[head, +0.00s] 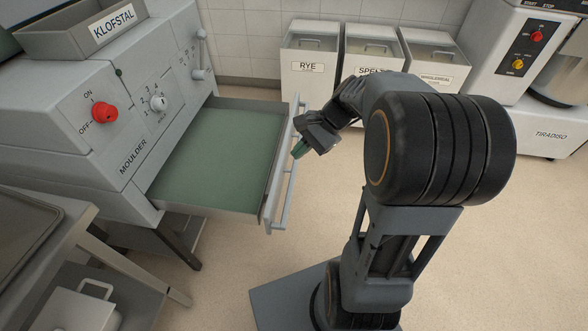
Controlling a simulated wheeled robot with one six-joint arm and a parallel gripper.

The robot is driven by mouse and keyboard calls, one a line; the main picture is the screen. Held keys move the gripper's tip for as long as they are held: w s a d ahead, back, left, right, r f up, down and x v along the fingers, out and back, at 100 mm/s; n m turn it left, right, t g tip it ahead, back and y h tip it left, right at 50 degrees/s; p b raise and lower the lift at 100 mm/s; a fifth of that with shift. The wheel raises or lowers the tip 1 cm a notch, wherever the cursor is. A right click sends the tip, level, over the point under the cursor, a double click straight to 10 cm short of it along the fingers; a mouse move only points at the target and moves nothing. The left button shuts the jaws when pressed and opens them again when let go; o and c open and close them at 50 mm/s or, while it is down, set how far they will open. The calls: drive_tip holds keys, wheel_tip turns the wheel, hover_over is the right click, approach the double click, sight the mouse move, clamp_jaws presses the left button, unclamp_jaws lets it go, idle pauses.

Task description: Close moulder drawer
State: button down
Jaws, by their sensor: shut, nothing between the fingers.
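The moulder (95,120) is a grey machine at the left, with a red knob and a small dial on its front. Its drawer (215,165) is pulled out to the right, with a green floor and nothing lying in it. The drawer has a light bar handle (284,190) along its outer face. My gripper (299,151) is shut and empty, at the far half of the drawer's outer face, close to the handle. I cannot tell whether the fingertips touch the handle.
Bins marked rye (308,68), spelt (370,75) and wholemeal (435,78) stand along the back wall. A mixer (520,50) is at the back right. A table (40,235) with a lower shelf is at the front left. The floor right of my arm is clear.

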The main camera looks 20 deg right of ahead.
drive_tip(key=w+d+f+m+t+y+b, duration=0.2)
drive_tip(key=w+d+f+m+y+b, duration=0.15)
drive_tip(key=f, duration=0.25)
drive_tip(key=w+d+f+m+t+y+b, duration=0.2)
drive_tip(key=w+d+f+m+b, duration=0.2)
drive_tip(key=d+f+b, duration=0.15)
drive_tip(key=m+t+y+b, duration=0.2)
drive_tip(key=m+t+b, duration=0.2)
approach(286, 150)
drive_tip(key=b+x, duration=0.3)
drive_tip(key=x, duration=0.2)
drive_tip(key=shift+w+a+f+b, duration=0.1)
drive_tip(key=shift+a+f+b, duration=0.05)
drive_tip(key=shift+a+b, duration=0.25)
drive_tip(key=shift+b+x, duration=0.3)
drive_tip(key=shift+x, duration=0.55)
drive_tip(key=shift+w, duration=0.1)
